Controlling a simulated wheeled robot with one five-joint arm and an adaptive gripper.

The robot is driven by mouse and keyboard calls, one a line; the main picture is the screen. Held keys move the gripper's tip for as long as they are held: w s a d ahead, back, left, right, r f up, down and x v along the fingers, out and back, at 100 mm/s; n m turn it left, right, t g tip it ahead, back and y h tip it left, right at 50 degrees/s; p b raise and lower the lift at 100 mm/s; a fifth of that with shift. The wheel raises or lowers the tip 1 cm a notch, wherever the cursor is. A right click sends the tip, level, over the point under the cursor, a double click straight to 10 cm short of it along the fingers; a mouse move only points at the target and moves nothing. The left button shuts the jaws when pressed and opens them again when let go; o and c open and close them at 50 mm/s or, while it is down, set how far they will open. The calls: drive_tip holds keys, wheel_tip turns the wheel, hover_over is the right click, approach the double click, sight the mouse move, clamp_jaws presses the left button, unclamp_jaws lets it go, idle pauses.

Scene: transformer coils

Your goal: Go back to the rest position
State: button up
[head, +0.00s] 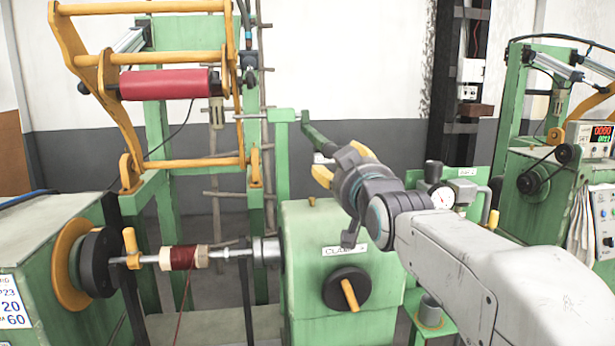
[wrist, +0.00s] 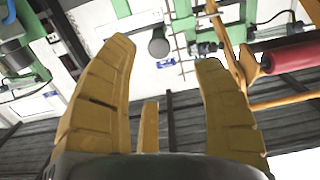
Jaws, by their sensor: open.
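My gripper (head: 342,165) is at the end of my arm, raised above the green machine housing near the middle of the head view. In the wrist view my gripper (wrist: 165,55) has its two yellow fingers wide apart, with nothing between them. A dark round knob end (wrist: 159,46) shows beyond the fingertips; I cannot tell from this view how far off it is.
A coil with dark red wire (head: 184,257) sits on the shaft at lower left. A black clamp knob (head: 346,290) is on the green housing (head: 310,225). A yellow frame with a red roller (head: 170,84) stands at upper left. A gauge (head: 443,197) and another machine (head: 545,170) are at right.

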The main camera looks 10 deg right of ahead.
drive_tip(key=s+f+g, duration=0.4)
drive_tip(key=f, duration=0.6)
drive_tip(key=s+f+g, duration=0.3)
drive_tip(key=f+g, duration=0.1)
drive_tip(key=f, duration=0.6)
drive_tip(key=s+f+g+p, duration=0.1)
drive_tip(key=s+f+g, duration=0.2)
drive_tip(key=s, duration=0.9)
drive_tip(key=s+f+g, duration=0.3)
drive_tip(key=s+f, duration=0.4)
drive_tip(key=s, duration=0.6)
drive_tip(key=shift+s+d+f+p, duration=0.15)
drive_tip(key=shift+s+f+p, duration=0.1)
drive_tip(key=shift+f+p, duration=0.1)
drive_tip(key=shift+c, duration=0.4)
